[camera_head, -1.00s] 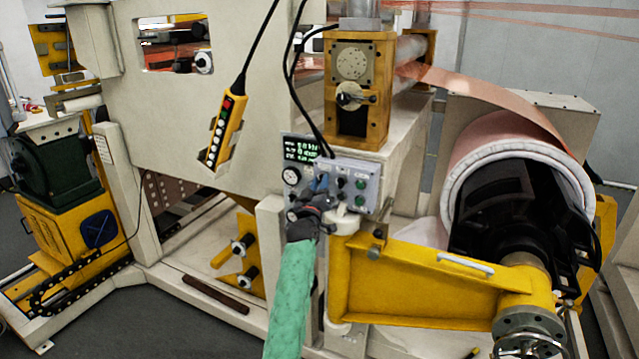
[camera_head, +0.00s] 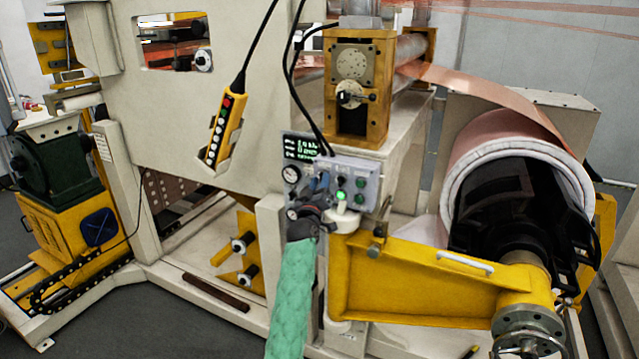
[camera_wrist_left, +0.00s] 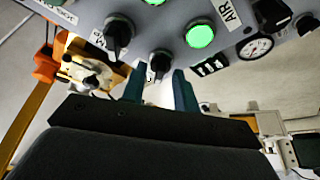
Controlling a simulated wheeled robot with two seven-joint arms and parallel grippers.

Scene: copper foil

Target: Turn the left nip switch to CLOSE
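The grey control box (camera_head: 364,178) with knobs, gauges and green buttons is fixed to the machine, near the middle of the head view. My left gripper (camera_head: 321,186) is at its lower left front. In the left wrist view, its teal fingers (camera_wrist_left: 158,82) are apart, with one black switch knob (camera_wrist_left: 160,61) between or just beyond their tips; contact is unclear. A second black knob (camera_wrist_left: 118,36) is to the left and a lit green button (camera_wrist_left: 199,35) to the right. Labels are only partly legible, so I cannot tell which knob is the left nip switch. My right gripper is not in view.
A yellow machine arm (camera_head: 425,280) lies to the right of my left arm. A yellow pendant (camera_head: 224,128) hangs to the upper left on a cable. Black cables drop towards the box. A large copper foil roll (camera_head: 475,165) is at right.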

